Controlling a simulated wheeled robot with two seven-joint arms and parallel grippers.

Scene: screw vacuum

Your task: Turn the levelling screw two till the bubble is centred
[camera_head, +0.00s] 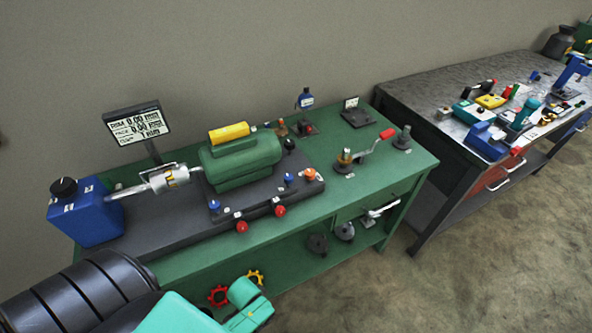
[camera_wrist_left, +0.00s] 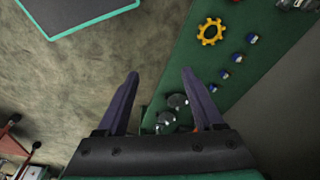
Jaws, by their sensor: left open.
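A dark plate on the green bench (camera_head: 400,165) carries a green motor-like body (camera_head: 240,160). Small knobs stand along the plate's front: a blue knob (camera_head: 214,205), another blue knob (camera_head: 288,179), a red knob (camera_head: 242,227), another red knob (camera_head: 280,211) and an orange knob (camera_head: 310,174). I cannot tell which is levelling screw two, and I cannot make out the bubble. My left gripper (camera_wrist_left: 160,74) is open and empty in the left wrist view, its fingers apart above the floor beside the bench. My right gripper is not in view.
A blue box (camera_head: 86,212) stands at the plate's left end, with a display (camera_head: 138,124) behind. Below are a yellow gear (camera_wrist_left: 211,32) and dark round parts (camera_head: 318,244). A second bench (camera_head: 420,85) stands right.

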